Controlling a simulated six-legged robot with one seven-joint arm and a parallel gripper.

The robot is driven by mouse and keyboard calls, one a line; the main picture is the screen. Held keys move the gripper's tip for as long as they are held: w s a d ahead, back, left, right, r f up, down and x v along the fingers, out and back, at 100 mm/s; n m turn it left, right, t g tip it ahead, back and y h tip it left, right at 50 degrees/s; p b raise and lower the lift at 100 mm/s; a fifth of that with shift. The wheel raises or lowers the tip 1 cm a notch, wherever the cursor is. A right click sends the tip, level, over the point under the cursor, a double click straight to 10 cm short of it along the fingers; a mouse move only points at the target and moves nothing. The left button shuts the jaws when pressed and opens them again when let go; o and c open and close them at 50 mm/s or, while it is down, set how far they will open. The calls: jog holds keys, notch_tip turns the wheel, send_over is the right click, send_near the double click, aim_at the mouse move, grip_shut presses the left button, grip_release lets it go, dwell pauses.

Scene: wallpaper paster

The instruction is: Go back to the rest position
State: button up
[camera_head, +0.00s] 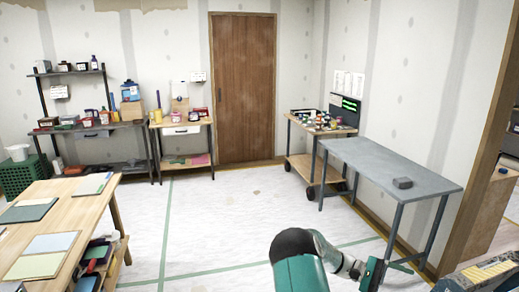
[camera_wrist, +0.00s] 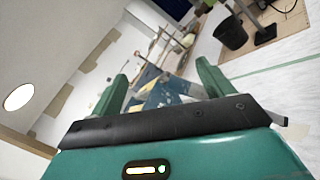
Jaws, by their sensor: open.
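My gripper (camera_head: 384,273) is at the lower right of the head view, at the end of my teal arm, in front of the grey table. In the wrist view my gripper (camera_wrist: 160,85) shows its two green fingers spread apart with nothing between them. Beyond the fingers there is a blue and tan patterned surface (camera_wrist: 158,92), too unclear to name.
A wooden table (camera_head: 70,215) with boards is at the left. Shelves and a workbench line the back wall beside a brown door (camera_head: 243,90). The middle floor (camera_head: 220,210) is clear.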

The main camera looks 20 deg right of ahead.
jog(key=w+a+r+t+y, duration=0.1)
jog(key=a+r+t+y, duration=0.1)
jog(key=a+r+t, duration=0.45)
jog(key=w+a+r+n+t+y, duration=0.1)
jog(key=w+a+t, duration=0.15)
jog(key=a, duration=0.75)
jog(key=w+a+r+t+y, duration=0.15)
jog(key=a+r+t, duration=0.3)
jog(key=a, duration=0.45)
jog(key=s+a+r+t+y, duration=0.1)
jog(key=s+a+r+t, duration=0.1)
jog(key=a, duration=0.5)
jog(key=s+a+r+n+t+y, duration=0.1)
jog(key=s+a+r+t, duration=0.1)
jog(key=a, duration=0.5)
jog(key=s+a+r+n+t+y, duration=0.1)
jog(key=s+a+r+t+y, duration=0.1)
jog(key=a+t, duration=0.3)
jog(key=shift+s+a+r, duration=0.45)
jog(key=shift+s+a, duration=0.35)
jog(key=shift+a, duration=0.15)
jog(key=shift+c, duration=0.4)
